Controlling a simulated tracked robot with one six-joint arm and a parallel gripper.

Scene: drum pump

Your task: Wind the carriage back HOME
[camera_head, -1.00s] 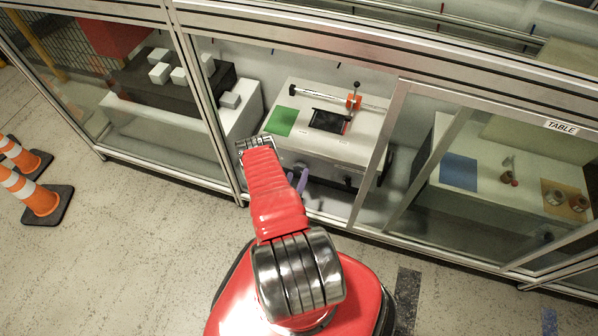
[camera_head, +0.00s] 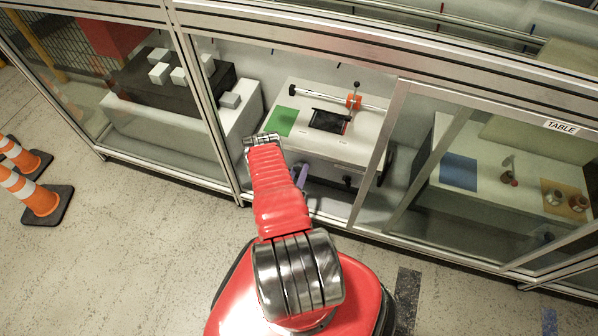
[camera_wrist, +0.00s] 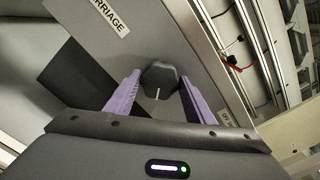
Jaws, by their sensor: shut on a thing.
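A dark faceted knob (camera_wrist: 159,80) with a white pointer line sits in the wrist view, on a grey panel with a label ending in "RRIAGE" (camera_wrist: 109,16). My gripper (camera_wrist: 160,86) has its purple fingers on either side of this knob and is shut on it. In the head view my gripper (camera_head: 300,176) is at the front face of the white box (camera_head: 357,150), and the knob is hidden by my wrist. The orange carriage (camera_head: 354,102) sits toward the right part of a pale rail (camera_head: 318,96) on top of the box. I cannot read a HOME mark.
A green patch (camera_head: 281,121) and a black plate (camera_head: 328,121) lie on the box top. Framed glass panels and posts (camera_head: 208,110) stand close around my arm. A second dark knob (camera_head: 348,181) is right of my gripper. Orange cones (camera_head: 38,199) stand at the left.

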